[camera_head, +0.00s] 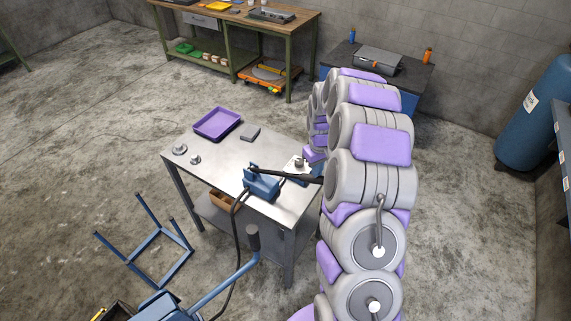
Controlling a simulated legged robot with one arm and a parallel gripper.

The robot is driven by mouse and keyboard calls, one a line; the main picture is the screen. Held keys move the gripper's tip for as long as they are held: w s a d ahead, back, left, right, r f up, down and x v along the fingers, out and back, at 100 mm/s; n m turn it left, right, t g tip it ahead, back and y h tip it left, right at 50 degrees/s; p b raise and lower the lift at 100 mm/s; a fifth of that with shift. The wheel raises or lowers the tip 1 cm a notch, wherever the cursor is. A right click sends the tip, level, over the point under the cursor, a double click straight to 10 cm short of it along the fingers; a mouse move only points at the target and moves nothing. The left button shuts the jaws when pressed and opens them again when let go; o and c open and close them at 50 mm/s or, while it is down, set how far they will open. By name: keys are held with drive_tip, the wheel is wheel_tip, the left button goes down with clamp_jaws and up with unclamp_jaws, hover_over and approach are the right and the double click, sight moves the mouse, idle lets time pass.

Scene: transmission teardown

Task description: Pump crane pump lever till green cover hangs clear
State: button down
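A blue hand pump (262,187) sits near the front edge of the metal table (225,160). Its black pump lever (290,175) points right, nearly level, and its far end goes out of sight behind my arm. A black hose (234,222) runs down from the pump. Part of a blue crane-like frame (168,306) shows at the bottom edge, with a slanting blue bar (222,280). My arm fills the right of centre. My gripper is hidden behind it, so its hold on the lever cannot be seen. I cannot make out the green cover.
A purple tray (217,124), a dark block (250,133) and small round metal parts (180,149) lie on the table. A blue floor frame (146,258) stands left. A workbench (235,20) and blue cabinet (408,75) stand behind; a blue tank (535,115) is right.

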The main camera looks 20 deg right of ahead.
sight(321, 178)
drive_tip(key=f, duration=0.2)
drive_tip(key=s+d+f, duration=0.1)
drive_tip(key=shift+s+f+b, duration=0.1)
drive_tip(key=shift+f+b, duration=0.2)
wheel_tip(321, 178, down, 9)
drive_tip(key=s+d+b, duration=0.1)
drive_tip(key=s, duration=0.1)
drive_tip(key=shift+f+b, duration=0.15)
drive_tip(key=shift+b, duration=0.25)
drive_tip(key=shift+d, duration=0.1)
